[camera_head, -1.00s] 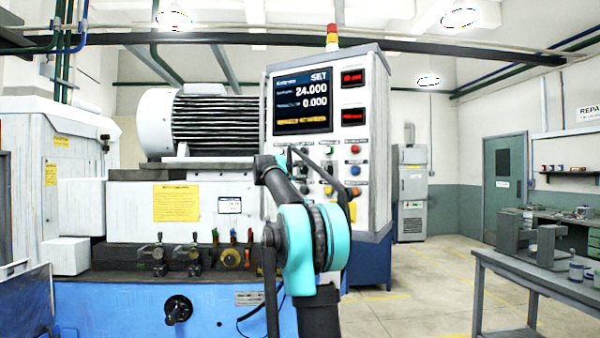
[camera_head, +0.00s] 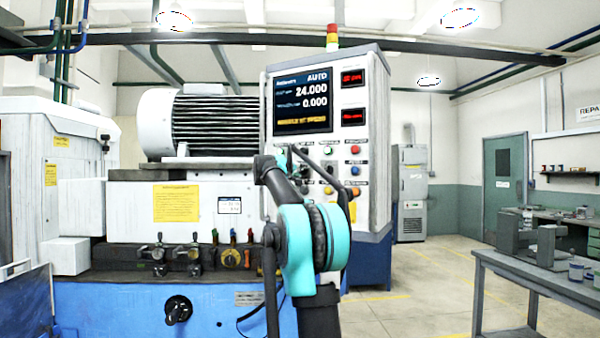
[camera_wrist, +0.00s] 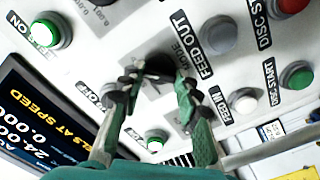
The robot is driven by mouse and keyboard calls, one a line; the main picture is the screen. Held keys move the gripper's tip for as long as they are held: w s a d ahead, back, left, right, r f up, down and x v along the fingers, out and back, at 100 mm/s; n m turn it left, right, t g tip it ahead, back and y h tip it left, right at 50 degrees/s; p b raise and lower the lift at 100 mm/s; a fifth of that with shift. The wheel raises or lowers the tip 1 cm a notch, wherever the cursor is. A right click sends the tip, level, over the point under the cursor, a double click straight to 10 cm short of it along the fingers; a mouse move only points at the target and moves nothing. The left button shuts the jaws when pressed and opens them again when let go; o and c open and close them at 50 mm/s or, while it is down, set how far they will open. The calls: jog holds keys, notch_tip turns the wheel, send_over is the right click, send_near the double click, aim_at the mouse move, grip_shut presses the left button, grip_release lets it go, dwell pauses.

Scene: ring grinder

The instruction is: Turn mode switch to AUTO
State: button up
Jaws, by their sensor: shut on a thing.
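The mode switch (camera_wrist: 160,66) is a dark knob on the grey control panel, beside a partly covered MODE label. In the wrist view my gripper (camera_wrist: 157,86) has its green and black fingers closed around the knob, one on each side. The fingers hide much of the knob and its position marks. In the head view the panel's screen (camera_head: 302,100) reads AUTO at the top right, with 24.000 and 0.000 below. My arm hides the knob there.
Close around the knob are the FEED OUT button (camera_wrist: 217,33), the white FEED IN button (camera_wrist: 245,103), the green DISC START button (camera_wrist: 297,75), part of a red button (camera_wrist: 290,4) and a lit green button (camera_wrist: 48,31). A grey table (camera_head: 535,273) stands at the right.

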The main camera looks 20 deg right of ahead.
jog(key=shift+m, duration=0.6)
jog(key=o, duration=1.1)
jog(key=v, duration=1.2)
